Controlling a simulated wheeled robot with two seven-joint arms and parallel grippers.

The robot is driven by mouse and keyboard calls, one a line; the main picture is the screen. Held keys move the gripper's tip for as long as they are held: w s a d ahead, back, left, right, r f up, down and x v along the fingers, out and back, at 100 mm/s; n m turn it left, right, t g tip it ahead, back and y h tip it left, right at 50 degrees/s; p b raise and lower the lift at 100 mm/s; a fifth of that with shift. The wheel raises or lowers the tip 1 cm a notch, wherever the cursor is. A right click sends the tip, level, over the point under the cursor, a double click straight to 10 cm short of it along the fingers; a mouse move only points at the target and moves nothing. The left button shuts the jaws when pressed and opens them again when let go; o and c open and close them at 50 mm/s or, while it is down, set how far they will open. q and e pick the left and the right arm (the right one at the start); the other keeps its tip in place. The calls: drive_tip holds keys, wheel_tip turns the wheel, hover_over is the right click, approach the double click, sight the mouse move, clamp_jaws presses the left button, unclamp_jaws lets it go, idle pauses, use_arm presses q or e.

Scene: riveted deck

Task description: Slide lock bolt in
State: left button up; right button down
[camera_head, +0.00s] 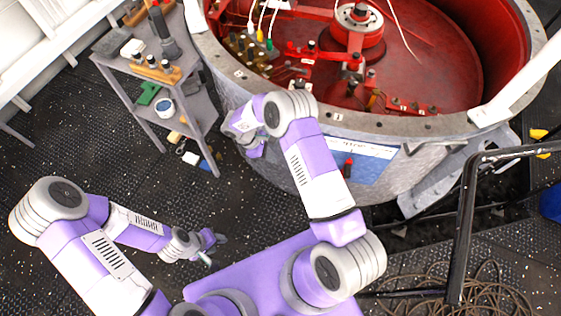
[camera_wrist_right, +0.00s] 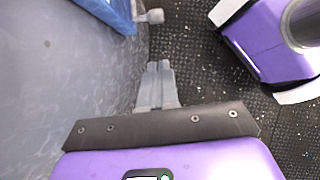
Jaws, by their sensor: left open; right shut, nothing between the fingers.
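A blue panel (camera_head: 365,170) with a white top strip sits on the outer wall of the large round grey drum. A small red-and-black handle (camera_head: 348,167) stands in front of it. In the right wrist view, a blue part (camera_wrist_right: 108,12) lies against the drum wall, and a grey rounded knob (camera_wrist_right: 151,16) sticks out beside it. This knob may be the lock bolt; I cannot tell. My right gripper (camera_head: 256,152) is shut and empty beside the drum wall; its fingertips (camera_wrist_right: 160,66) are apart from the knob. My left gripper (camera_head: 214,247) is open and empty, low over the floor.
The drum's grey rim (camera_head: 300,108) surrounds a red interior with mechanisms and cables. A grey shelf cart (camera_head: 190,88) with tools stands at the left. A black bent rail (camera_head: 468,215) and coiled cables (camera_head: 480,290) are at the right. Dark textured floor is open between the cart and my arms.

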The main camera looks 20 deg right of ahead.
use_arm(q)
drive_tip(key=shift+f+b, duration=0.8)
drive_tip(key=shift+f, duration=0.1)
use_arm(e)
drive_tip(key=s+d+r+x, duration=0.1)
drive_tip(key=x, duration=1.1)
drive_tip(key=shift+d, duration=0.25)
drive_tip(key=shift+s, duration=0.1)
